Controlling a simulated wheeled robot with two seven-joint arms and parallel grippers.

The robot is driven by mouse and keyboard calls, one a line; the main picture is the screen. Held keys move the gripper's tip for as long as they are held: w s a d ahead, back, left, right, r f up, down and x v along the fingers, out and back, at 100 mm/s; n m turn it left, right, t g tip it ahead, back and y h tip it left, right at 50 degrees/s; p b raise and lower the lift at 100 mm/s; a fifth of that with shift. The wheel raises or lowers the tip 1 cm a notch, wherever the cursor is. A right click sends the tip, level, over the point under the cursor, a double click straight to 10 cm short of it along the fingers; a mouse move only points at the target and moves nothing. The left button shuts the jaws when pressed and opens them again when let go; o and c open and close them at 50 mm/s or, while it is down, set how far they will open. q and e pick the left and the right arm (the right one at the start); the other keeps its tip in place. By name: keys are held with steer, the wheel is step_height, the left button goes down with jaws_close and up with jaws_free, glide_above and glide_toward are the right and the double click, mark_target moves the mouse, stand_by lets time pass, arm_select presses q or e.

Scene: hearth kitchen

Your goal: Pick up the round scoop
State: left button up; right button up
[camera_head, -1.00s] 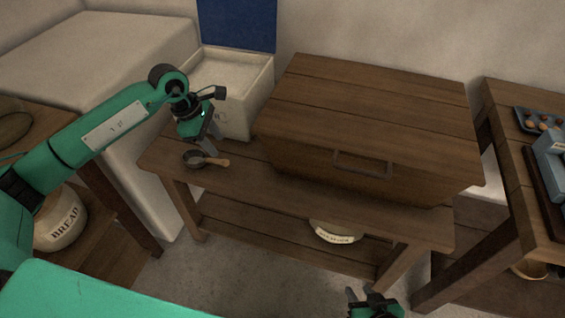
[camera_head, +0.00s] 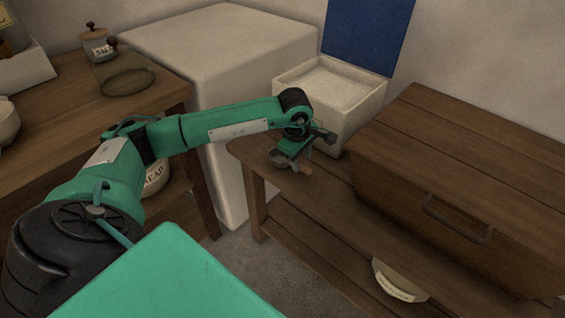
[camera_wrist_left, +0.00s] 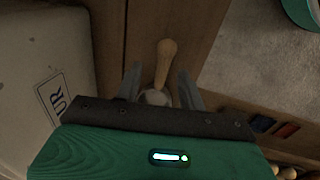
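The round scoop (camera_head: 277,158) lies on the wooden bench (camera_head: 243,149), near its left end, with a dark round bowl and a light wooden handle. In the left wrist view the scoop's handle (camera_wrist_left: 166,62) points away from my gripper. Its bowl sits between the fingers and is partly hidden by the gripper body. My left gripper (camera_head: 293,165) is directly over the scoop, pointing down. In the left wrist view the two fingers (camera_wrist_left: 158,88) are apart, one on each side of the scoop. I cannot tell whether they touch it. My right gripper is out of view.
An open white bin (camera_head: 355,115) of pale powder with a blue lid (camera_head: 368,35) stands behind the scoop. A large wooden chest (camera_head: 470,165) fills the bench to the right. A side table (camera_head: 60,125) is at left. A labelled pot (camera_head: 397,280) sits below.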

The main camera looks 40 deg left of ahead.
mark_target(301, 167)
arm_select(q)
steer(key=f, duration=0.4)
steer(key=shift+w+a+f+b, duration=0.1)
steer(key=shift+w+f+b, duration=0.1)
steer(key=shift+f+b, duration=0.1)
steer(key=shift+r, duration=0.1)
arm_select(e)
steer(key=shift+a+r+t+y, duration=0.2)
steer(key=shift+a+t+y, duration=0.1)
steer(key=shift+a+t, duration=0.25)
arm_select(q)
steer(key=shift+c, duration=0.4)
jaws_close()
